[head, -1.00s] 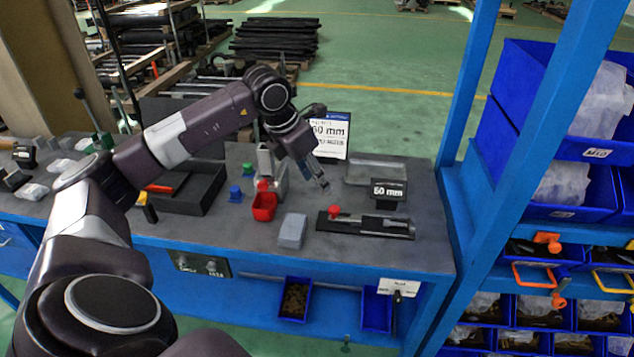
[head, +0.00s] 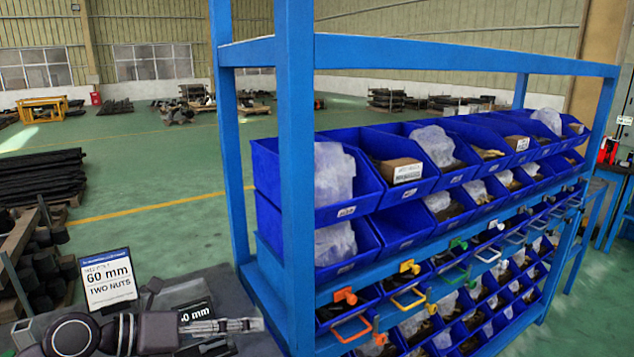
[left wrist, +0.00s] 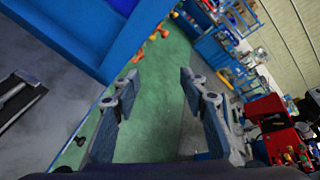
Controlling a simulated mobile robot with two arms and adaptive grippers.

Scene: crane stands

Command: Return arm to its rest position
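My left gripper (head: 228,325) shows low at the left of the head view, pointing right beside the blue rack. In the left wrist view its two fingers (left wrist: 159,88) stand apart with green floor between them, so it is open and empty. Part of my left arm (head: 75,336) lies along the bottom left edge of the head view, in front of the grey bench (head: 205,283). My right arm and gripper do not show.
A blue rack (head: 298,200) with several blue bins stands close to the gripper's right. Green floor (head: 170,170) lies open behind.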

